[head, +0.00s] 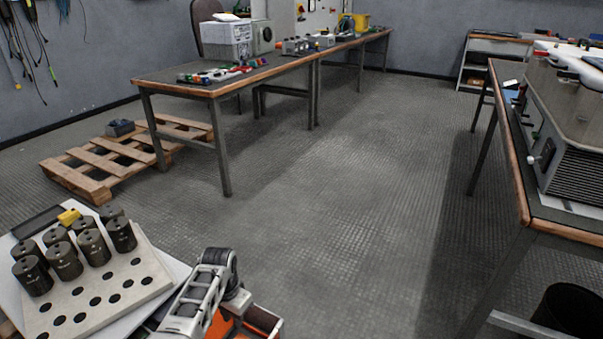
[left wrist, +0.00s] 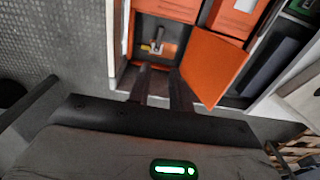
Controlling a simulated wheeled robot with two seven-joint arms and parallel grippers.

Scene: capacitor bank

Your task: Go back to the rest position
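My left gripper (left wrist: 160,75) shows in the left wrist view with two dark fingers apart and nothing between them. It points toward an orange cabinet (left wrist: 215,65) whose door hangs open, with a small metallic object (left wrist: 157,42) inside. In the head view, a grey and black arm part of mine (head: 208,290) is at the bottom, beside the capacitor board; its fingertips cannot be made out. The light board (head: 140,283) holds several black capacitors (head: 65,260) at its back, with empty holes in front. My right gripper is not in view.
A wood-edged workbench (head: 170,85) carries tools and bins at the back left. A wooden pallet (head: 80,170) lies beside it. Another table (head: 515,180) with a large machine stands at the right, near a black bin (head: 570,310). The floor between is clear.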

